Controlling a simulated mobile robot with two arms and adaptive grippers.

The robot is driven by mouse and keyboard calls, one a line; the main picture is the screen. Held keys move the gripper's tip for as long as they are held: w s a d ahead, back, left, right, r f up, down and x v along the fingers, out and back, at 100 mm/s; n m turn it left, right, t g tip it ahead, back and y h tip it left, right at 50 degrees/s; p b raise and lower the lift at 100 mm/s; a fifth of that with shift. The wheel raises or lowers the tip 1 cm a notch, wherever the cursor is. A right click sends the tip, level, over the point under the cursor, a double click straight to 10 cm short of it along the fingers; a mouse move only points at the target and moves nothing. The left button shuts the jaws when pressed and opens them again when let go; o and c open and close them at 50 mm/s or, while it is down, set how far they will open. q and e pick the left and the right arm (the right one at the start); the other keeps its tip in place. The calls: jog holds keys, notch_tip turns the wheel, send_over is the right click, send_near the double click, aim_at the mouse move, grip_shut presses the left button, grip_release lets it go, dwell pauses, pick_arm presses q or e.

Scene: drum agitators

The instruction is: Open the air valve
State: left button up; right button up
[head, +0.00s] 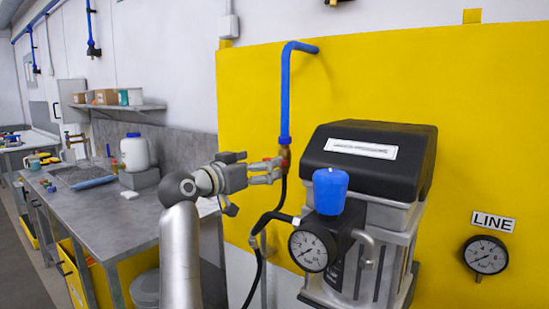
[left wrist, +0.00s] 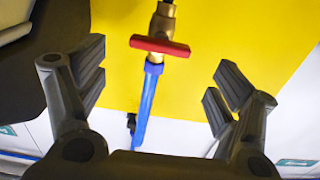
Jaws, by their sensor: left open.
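The air valve is a brass fitting (head: 285,152) with a red handle below the blue pipe (head: 285,95) in the head view. In the left wrist view the red handle (left wrist: 160,46) lies roughly crosswise to the pipe, on the brass valve body (left wrist: 163,23). My left gripper (head: 272,171) is at the valve in the head view and partly covers the handle. In the left wrist view my left gripper (left wrist: 157,84) is open and empty, its fingers spread to either side of the pipe line. No finger visibly touches the handle. My right gripper is out of view.
A black and grey machine with a blue knob (head: 330,190) and a gauge (head: 312,248) stands right of the valve. A black hose (head: 268,218) hangs below it. The yellow panel (head: 400,80) is behind. A grey workbench (head: 95,215) stands left.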

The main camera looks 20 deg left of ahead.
pick_arm(q)
jog(key=p+x, duration=0.1)
jog(key=x, duration=0.5)
jog(key=shift+w+d+p, duration=0.1)
jog(key=shift+w+p, duration=0.25)
jog(key=c, duration=1)
